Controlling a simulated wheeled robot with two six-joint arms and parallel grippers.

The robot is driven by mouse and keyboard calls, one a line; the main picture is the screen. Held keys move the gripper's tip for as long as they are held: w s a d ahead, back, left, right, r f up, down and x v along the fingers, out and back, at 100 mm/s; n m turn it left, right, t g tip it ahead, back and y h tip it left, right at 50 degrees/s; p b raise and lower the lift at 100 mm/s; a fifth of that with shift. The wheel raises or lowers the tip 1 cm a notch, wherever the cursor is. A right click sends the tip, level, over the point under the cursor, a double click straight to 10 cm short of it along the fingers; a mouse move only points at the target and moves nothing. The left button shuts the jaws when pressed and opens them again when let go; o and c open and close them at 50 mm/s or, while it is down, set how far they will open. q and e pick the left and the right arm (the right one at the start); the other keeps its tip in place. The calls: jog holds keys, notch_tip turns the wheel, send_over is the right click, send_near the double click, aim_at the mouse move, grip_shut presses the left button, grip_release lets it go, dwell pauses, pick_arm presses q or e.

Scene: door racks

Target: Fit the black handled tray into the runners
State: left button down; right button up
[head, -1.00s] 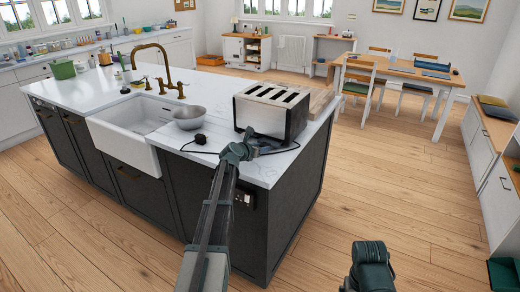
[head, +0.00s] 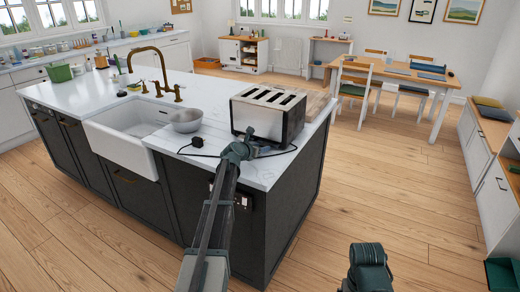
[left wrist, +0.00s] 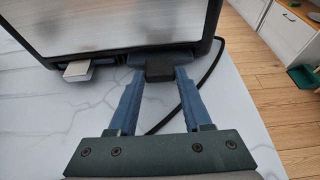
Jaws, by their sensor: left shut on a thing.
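A steel toaster with black ends and several slots (head: 268,112) stands on the white island top. In the left wrist view its brushed side and dark lower edge (left wrist: 105,50) fill the top. My left gripper (left wrist: 160,75) is shut on the small black handle of the tray (left wrist: 160,69), at the toaster's base. The rest of the tray is hidden, so I cannot tell how far it sits in the runners. The runners are not visible. In the head view the left gripper (head: 243,150) is at the toaster's near lower side.
A pale lever (left wrist: 77,70) sticks out left of the fingers. A black cord (left wrist: 200,85) runs on the worktop at the right. A metal bowl (head: 186,121) and a black plug (head: 197,143) lie left of the toaster. The floor to the right is clear.

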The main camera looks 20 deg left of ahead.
pick_arm(q)
jog(key=shift+w, duration=0.8)
jog(key=shift+c, duration=1.3)
grip_release()
jog(key=p+v, duration=0.4)
jog(key=v, duration=0.8)
jog(key=shift+s+d+r+p, duration=0.1)
jog(key=shift+s+r+p, duration=0.15)
jog(key=shift+p, duration=0.15)
jog(key=shift+s+r, duration=0.15)
jog(key=shift+s, duration=0.45)
jog(key=b+x, duration=0.4)
jog(key=x, duration=0.8)
jog(key=shift+w, duration=0.15)
jog(key=shift+b+x, duration=0.4)
jog(key=shift+x, duration=0.4)
